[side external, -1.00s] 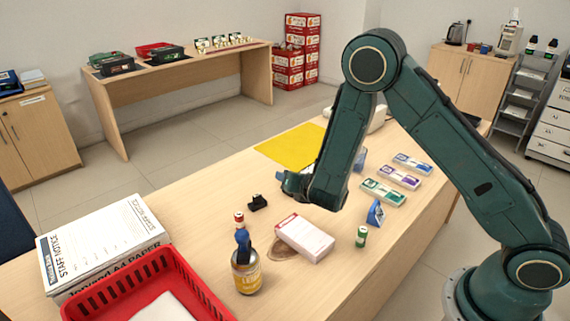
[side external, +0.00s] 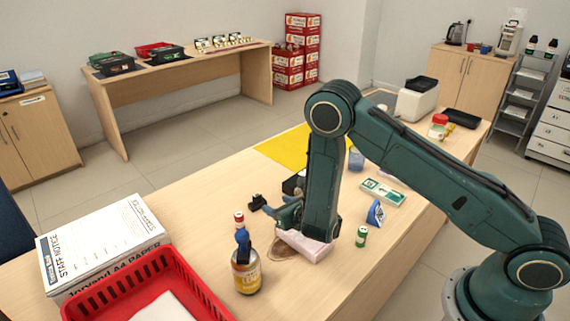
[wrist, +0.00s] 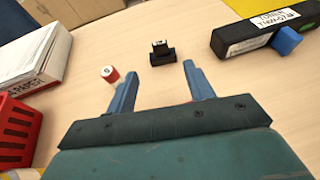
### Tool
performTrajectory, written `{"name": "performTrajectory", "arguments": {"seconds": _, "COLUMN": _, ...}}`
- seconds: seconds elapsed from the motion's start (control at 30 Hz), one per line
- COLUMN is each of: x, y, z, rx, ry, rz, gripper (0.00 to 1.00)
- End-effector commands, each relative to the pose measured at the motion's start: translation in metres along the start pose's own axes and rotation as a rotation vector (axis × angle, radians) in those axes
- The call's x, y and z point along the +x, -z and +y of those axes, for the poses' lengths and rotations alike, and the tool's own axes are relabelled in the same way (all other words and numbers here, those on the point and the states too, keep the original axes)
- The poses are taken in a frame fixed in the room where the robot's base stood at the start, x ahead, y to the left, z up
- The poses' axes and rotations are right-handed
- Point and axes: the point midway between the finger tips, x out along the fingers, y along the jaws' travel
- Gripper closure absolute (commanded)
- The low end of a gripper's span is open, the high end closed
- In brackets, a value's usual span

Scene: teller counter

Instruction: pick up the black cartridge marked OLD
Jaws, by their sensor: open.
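A small black block-like piece (side external: 257,202) lies on the wooden counter, left of my gripper. In the wrist view the same black piece (wrist: 162,57) has a wide base, a narrower upper part and a small pale patch. I cannot read any OLD marking. My gripper (side external: 272,212) is low over the counter, above and beside the white-and-pink box. In the wrist view its blue fingers are apart (wrist: 160,85), with nothing between them, and the black piece lies beyond the tips. A longer black box (wrist: 255,32) with a white label is at the upper right.
A red-capped item (wrist: 108,74) stands near the left finger. The brown bottle (side external: 246,272) and white-and-pink box (side external: 310,246) are close to my gripper. A red basket (side external: 150,275) and paper stack (side external: 105,240) are at the left. The yellow mat (side external: 283,148) lies behind.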

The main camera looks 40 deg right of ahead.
Motion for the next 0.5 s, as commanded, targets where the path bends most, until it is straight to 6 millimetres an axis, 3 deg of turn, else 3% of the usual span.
{"name": "performTrajectory", "arguments": {"seconds": 0.5, "x": 0.053, "y": -0.001, "z": -0.001, "rx": 0.002, "ry": 0.001, "rz": -0.002, "gripper": 0.47}}
